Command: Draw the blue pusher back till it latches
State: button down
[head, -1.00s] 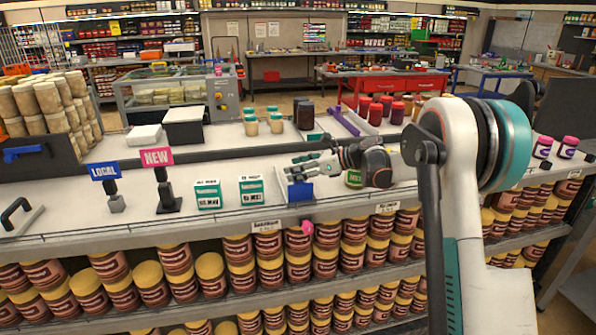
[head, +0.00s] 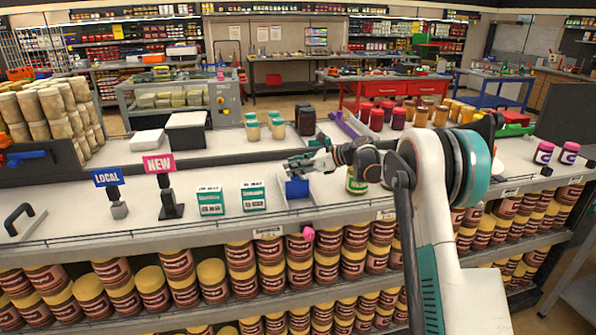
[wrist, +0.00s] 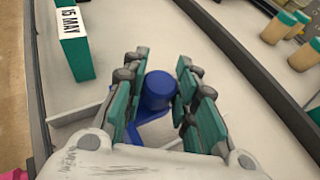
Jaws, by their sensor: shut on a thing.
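The blue pusher (head: 297,187) stands on the pale shelf top near its front edge, right of two teal-and-white boxes. In the wrist view its round blue knob (wrist: 158,88) sits between my gripper's teal-padded fingers (wrist: 161,72), with a flatter blue part below it. My gripper (head: 306,163) comes in from the right in the head view and is shut on the pusher. Its fingers hide part of the pusher. I cannot tell whether a latch is engaged.
The teal-and-white boxes (head: 253,197) stand close on the left, with the NEW sign (head: 159,164) beyond. A green-labelled jar (head: 356,186) stands just right of my gripper. Shelf space behind the pusher is mostly clear.

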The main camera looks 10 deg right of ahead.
jog(key=w+p, duration=0.1)
jog(key=w, duration=0.5)
jog(key=c, duration=1.2)
grip_release()
jog(key=shift+c, duration=0.2)
jog(key=shift+d, duration=0.1)
jog(key=v, duration=1.2)
